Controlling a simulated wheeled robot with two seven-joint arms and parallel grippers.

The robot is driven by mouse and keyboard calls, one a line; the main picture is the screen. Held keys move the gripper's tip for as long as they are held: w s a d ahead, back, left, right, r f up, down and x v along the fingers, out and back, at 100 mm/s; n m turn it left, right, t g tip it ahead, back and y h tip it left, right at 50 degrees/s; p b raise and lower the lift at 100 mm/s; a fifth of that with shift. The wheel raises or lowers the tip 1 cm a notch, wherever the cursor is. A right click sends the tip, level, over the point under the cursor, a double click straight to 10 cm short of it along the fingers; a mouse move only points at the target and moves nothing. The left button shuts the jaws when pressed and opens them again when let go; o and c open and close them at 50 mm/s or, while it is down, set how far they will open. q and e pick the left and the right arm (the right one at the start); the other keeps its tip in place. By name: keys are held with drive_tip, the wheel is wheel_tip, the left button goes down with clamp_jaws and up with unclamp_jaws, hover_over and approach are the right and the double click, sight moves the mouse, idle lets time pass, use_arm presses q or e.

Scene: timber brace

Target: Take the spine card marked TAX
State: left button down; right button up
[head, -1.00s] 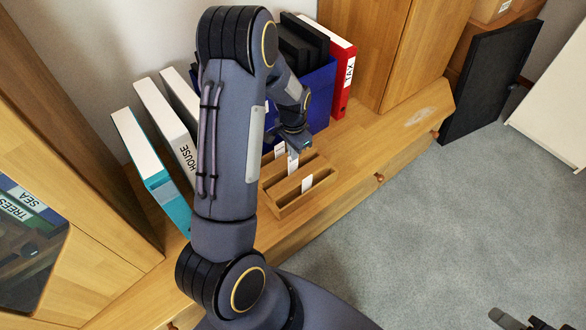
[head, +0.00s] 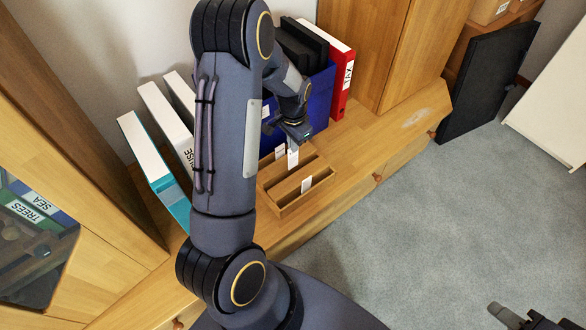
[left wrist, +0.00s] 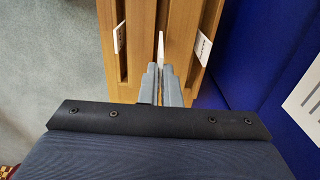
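A wooden card holder (head: 324,192) with long slots stands on the wooden ledge. Three white cards show at it: a near card (head: 305,185), a middle card (head: 293,159) and a far card (head: 279,153). No card's wording is readable here. My left gripper (head: 294,140) is over the holder. In the left wrist view, its fingers (left wrist: 161,75) are close together around the middle card (left wrist: 161,45), seen edge-on, and look shut on it. The other cards stand to the left (left wrist: 119,38) and right (left wrist: 203,48). My right gripper (head: 520,318) is at the bottom right edge, partly cut off.
A red binder (head: 342,82) labelled TAX stands beside a blue box (head: 322,100) holding black files. White and teal binders (head: 160,170) lean at the left, partly behind my left arm. A glass-fronted cabinet is at far left. The carpet at right is clear.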

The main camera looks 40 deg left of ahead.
use_arm(q)
drive_tip(key=shift+r+p, duration=1.1)
drive_tip(key=shift+r, duration=0.55)
